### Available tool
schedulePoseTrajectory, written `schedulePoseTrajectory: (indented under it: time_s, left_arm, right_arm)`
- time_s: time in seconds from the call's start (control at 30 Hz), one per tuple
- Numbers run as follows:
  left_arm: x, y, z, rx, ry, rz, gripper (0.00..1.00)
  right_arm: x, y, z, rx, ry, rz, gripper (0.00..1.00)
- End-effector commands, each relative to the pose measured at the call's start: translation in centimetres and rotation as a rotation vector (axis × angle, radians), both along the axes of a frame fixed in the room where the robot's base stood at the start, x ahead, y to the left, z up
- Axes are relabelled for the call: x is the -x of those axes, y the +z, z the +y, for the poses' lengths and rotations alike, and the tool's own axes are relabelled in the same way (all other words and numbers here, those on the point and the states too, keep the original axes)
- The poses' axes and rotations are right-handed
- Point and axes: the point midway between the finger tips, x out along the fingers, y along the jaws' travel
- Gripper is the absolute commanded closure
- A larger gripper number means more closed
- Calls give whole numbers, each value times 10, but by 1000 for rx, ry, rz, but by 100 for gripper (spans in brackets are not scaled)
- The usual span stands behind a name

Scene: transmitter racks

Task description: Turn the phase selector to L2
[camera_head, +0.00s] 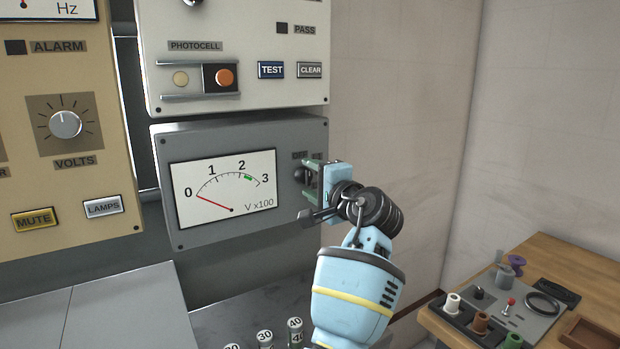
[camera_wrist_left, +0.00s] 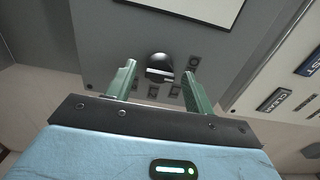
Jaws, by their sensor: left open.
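The phase selector is a dark knob (camera_wrist_left: 159,66) on the grey meter panel (camera_head: 165,150). In the head view the knob (camera_head: 299,175) is mostly hidden by my gripper. My left gripper (camera_head: 312,181) is open in front of the panel's right side. In the left wrist view its green fingers (camera_wrist_left: 158,72) stand on either side of the knob, with gaps visible. The meter (camera_head: 224,187) has its red needle at 0. My right gripper is not in view.
A white panel (camera_head: 240,95) with TEST and CLEAR buttons is above. A beige panel (camera_head: 60,180) with a VOLTS dial is at left. Numbered cylinders (camera_head: 265,338) stand below. A wooden bench (camera_head: 570,258) with spools and a grey tray is at right.

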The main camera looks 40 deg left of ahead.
Motion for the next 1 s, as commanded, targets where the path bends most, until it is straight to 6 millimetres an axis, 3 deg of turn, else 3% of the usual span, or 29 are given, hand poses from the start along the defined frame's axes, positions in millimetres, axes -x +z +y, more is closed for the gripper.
schedulePoseTrajectory:
  time_s: [0.37,0.7,1.0]
  left_arm:
    - [-3,0,7,0,-1,-1,47]
    - [-3,0,7,0,-1,-1,89]
    - [-2,3,7,-13,0,28,91]
  right_arm:
    - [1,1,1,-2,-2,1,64]
    - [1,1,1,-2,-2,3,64]
    - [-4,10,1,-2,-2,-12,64]
